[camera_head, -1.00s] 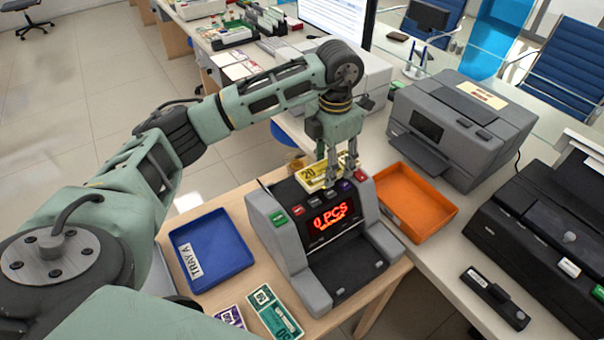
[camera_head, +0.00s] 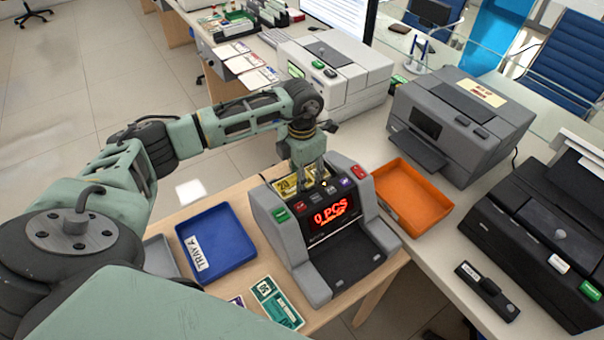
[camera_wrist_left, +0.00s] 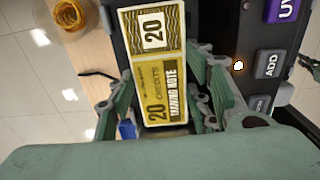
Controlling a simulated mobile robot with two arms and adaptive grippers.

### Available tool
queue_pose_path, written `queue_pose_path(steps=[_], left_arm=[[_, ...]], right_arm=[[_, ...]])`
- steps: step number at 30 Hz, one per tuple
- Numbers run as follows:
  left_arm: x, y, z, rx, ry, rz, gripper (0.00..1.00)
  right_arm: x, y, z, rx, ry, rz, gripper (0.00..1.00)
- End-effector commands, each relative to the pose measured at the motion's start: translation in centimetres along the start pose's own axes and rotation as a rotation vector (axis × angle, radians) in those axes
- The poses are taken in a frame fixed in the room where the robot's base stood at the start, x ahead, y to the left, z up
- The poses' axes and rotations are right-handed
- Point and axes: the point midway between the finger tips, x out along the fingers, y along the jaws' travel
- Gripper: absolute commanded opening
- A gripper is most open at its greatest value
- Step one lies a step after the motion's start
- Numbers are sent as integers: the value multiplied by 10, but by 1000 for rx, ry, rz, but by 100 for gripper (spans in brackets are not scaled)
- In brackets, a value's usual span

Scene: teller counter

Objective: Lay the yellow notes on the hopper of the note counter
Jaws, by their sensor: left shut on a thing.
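The note counter (camera_head: 338,262) stands on the wooden desk, its red display reading 0 PCS. The yellow notes (camera_head: 286,188) are at the top rear of the counter, over its hopper, partly hidden by my gripper. In the left wrist view the yellow notes (camera_wrist_left: 153,65) show "20 CREDITS" and lie between the fingers. My left gripper (camera_head: 308,184) points down above the counter's top and is shut on the notes. I cannot tell whether the notes touch the hopper.
A blue tray (camera_head: 232,235) labelled TRAY A is left of the counter, with green notes (camera_head: 276,302) in front of it. An orange tray (camera_head: 425,198) is on the right. A grey printer (camera_head: 455,125) stands behind it. A jar (camera_wrist_left: 75,14) shows in the left wrist view.

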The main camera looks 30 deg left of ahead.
Motion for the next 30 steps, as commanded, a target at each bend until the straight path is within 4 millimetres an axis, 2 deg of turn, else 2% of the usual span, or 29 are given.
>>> queue_pose_path(steps=[4,5,11,20,23,24,26,30], left_arm=[[4,0,0,0,0,0,20],[4,0,0,0,0,0,47],[3,0,0,0,0,0,64],[2,0,0,0,0,0,65],[-4,0,0,0,-1,0,65],[-6,0,1,0,-3,1,65],[-14,0,2,0,-5,2,65],[-43,1,2,1,-6,3,65]], right_arm=[[4,3,4,-2,-6,4,0],[4,4,4,-3,-5,5,0],[3,10,-2,-4,4,11,0],[2,11,-7,-4,13,12,0],[-2,11,-7,-3,12,12,0],[3,11,-7,-3,12,12,0],[7,11,-7,-3,12,12,0],[17,11,-6,-3,12,12,0]])
